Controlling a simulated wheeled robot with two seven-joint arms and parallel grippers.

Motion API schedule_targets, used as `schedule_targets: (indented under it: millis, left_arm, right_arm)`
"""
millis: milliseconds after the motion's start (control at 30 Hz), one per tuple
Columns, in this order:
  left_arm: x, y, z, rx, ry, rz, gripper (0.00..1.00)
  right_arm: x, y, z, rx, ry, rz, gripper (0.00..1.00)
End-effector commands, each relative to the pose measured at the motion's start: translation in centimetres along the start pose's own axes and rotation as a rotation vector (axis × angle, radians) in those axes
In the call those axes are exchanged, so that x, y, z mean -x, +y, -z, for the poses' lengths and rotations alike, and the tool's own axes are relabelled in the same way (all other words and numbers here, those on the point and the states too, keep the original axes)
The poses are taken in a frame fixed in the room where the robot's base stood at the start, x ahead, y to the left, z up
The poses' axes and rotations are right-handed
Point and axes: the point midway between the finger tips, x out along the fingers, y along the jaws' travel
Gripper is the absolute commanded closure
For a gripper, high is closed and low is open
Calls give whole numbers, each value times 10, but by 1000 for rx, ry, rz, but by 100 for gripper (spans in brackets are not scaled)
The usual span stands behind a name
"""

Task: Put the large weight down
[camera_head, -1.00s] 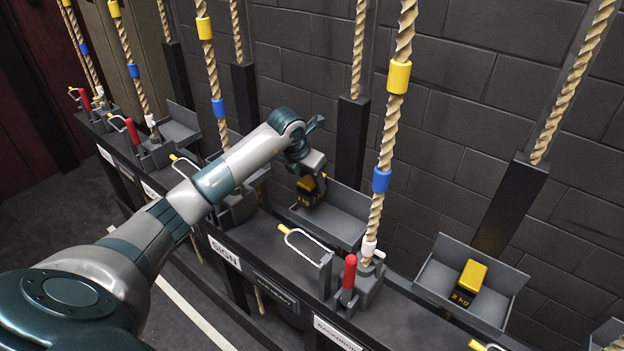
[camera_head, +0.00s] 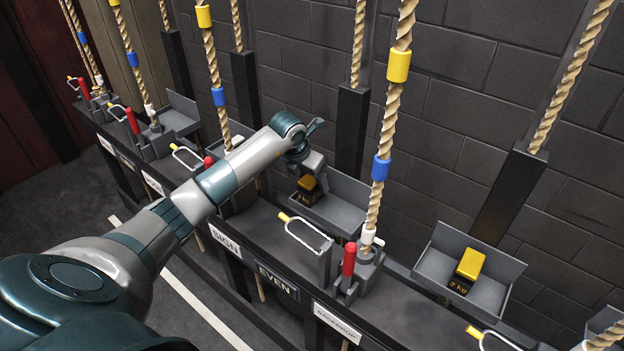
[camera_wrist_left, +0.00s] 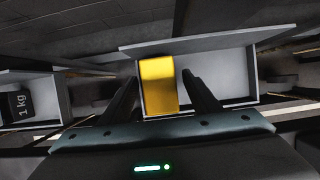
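The large weight, a dark block with a yellow top (camera_head: 306,183), sits in a grey tray (camera_head: 345,207) against the wall, below the end of my left arm. In the left wrist view the yellow top (camera_wrist_left: 158,84) lies between my left gripper's two dark fingers (camera_wrist_left: 160,82). The fingers stand apart, with a gap showing between the weight and the right finger. In the head view the left gripper (camera_head: 312,170) is just over the weight, its fingertips partly hidden. My right gripper is out of view.
Another yellow-topped weight marked 2 kg (camera_head: 470,264) sits in a tray to the right. A 1 kg weight (camera_wrist_left: 18,104) shows in a neighbouring tray. Ropes, red levers (camera_head: 349,259) and white wire loops (camera_head: 307,237) line the rail. A sign reads EVEN (camera_head: 276,280).

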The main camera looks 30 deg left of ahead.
Motion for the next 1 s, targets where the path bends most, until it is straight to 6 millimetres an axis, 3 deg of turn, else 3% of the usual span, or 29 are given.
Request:
schedule_targets:
  millis: [233,467,700,1000]
  left_arm:
    - [0,0,0,0,0,0,44]
    - [8,1,-1,0,-1,-1,44]
    - [39,1,-1,-1,-4,-2,44]
    - [92,1,-1,-2,-4,-2,44]
  right_arm:
    - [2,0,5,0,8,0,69]
    - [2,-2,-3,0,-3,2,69]
    - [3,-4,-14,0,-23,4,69]
    - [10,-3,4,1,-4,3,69]
